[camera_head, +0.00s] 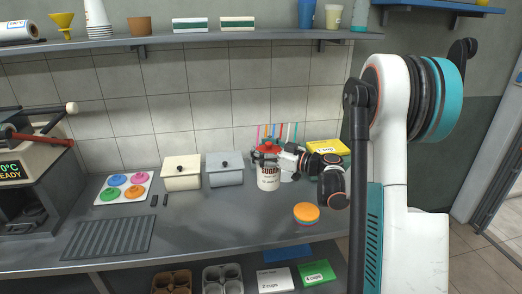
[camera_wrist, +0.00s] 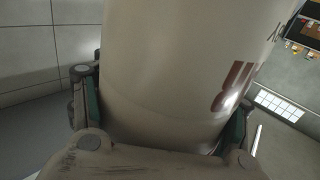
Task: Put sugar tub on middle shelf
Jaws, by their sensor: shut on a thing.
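The sugar tub (camera_head: 268,179) is a cream cylinder with dark lettering and a red lid. In the head view it stands upright at the middle of the counter, or just above it; I cannot tell which. My gripper (camera_head: 270,155) reaches it from the right and is shut on it near the top. In the wrist view the tub (camera_wrist: 175,65) fills the middle, between the two fingers of my gripper (camera_wrist: 165,120). The upper shelf (camera_head: 160,40) on the wall and the lower shelf under the counter (camera_head: 140,283) both show in the head view.
Two lidded boxes, cream (camera_head: 182,172) and grey (camera_head: 224,169), stand left of the tub. An orange-topped stack (camera_head: 306,212) stands to its right. Cups and boxes line parts of the upper shelf. Trays (camera_head: 222,279) and cartons sit below. The front counter is mostly clear.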

